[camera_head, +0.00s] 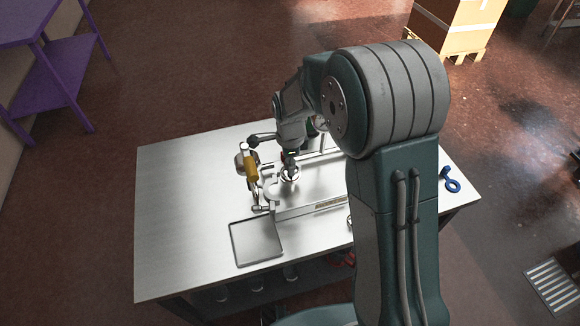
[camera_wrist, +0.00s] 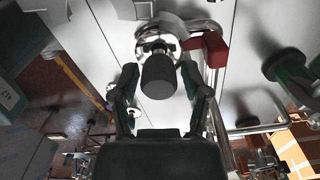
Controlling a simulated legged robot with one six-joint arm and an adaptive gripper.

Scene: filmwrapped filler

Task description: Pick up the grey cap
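A dark grey cylinder (camera_wrist: 158,76), which looks like the grey cap, sits on a round chrome part (camera_wrist: 155,38) in the wrist view. My gripper (camera_wrist: 161,88) is open, with one dark green finger on each side of the cylinder. Narrow gaps seem to show between the fingers and the cylinder; I cannot tell of any contact. In the head view my gripper (camera_head: 290,160) points down at the metal fixture on the table (camera_head: 185,200). The cap cannot be made out there.
A red block (camera_wrist: 209,49) and a chrome pipe lie close to the right finger in the wrist view. In the head view, a machine part with a yellow piece (camera_head: 251,165) stands left of my gripper. A shallow tray (camera_head: 257,241) lies in front. The table's left side is clear.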

